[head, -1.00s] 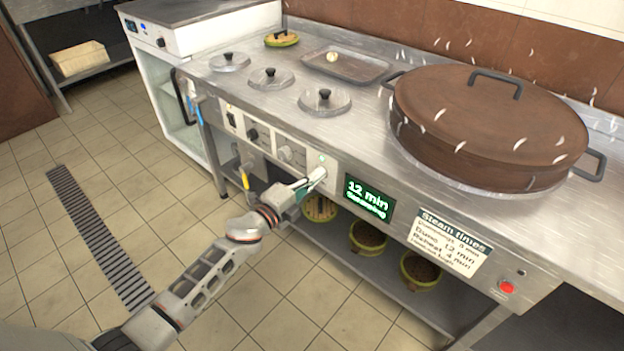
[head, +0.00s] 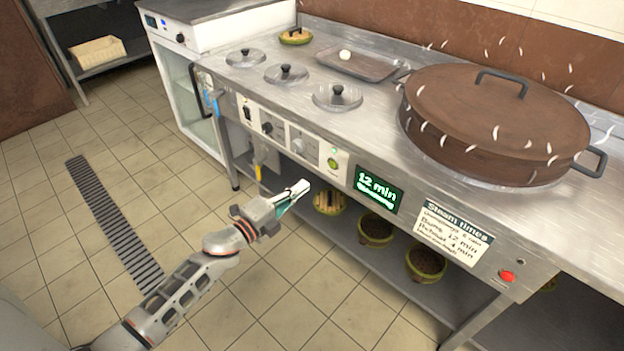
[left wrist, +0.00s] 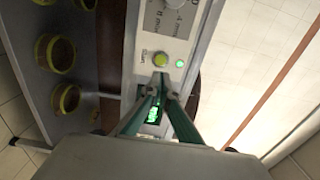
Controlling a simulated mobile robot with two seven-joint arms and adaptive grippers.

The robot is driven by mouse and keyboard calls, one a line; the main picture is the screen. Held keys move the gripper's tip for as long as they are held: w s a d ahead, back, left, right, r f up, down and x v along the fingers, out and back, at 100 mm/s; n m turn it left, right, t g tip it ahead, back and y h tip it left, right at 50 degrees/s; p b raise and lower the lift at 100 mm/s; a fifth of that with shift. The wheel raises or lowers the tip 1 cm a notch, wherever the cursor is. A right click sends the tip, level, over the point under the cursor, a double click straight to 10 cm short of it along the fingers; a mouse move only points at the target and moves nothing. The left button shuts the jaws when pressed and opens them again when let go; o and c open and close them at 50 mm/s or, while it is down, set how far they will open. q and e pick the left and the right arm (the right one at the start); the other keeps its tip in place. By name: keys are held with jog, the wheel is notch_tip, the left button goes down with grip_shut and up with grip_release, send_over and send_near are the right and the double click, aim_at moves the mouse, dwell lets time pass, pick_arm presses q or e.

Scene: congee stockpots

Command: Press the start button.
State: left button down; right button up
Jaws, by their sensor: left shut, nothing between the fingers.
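The start button is a round green button (head: 333,163) on the counter's front panel, with a small lit green light just above it. In the left wrist view the button (left wrist: 161,59) sits just beyond the fingertips, beside the lit green light (left wrist: 180,63). My left gripper (head: 306,186) is shut and empty, in front of the panel and a little below and left of the button, apart from it. Its closed fingers show in the left wrist view (left wrist: 160,80). The display (head: 377,190) right of the button glows green and reads "12 min" with a smaller line below. My right gripper is not in view.
A large brown lidded pot (head: 495,125) stands on the counter, with steam wisps around it. A red button (head: 506,276) and a "Steam times" sign (head: 453,232) are on the front right. Bowls (head: 375,229) stand on the shelf below. The tiled floor at left is clear.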

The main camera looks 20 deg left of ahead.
pick_arm(q)
jog(key=v, duration=0.3)
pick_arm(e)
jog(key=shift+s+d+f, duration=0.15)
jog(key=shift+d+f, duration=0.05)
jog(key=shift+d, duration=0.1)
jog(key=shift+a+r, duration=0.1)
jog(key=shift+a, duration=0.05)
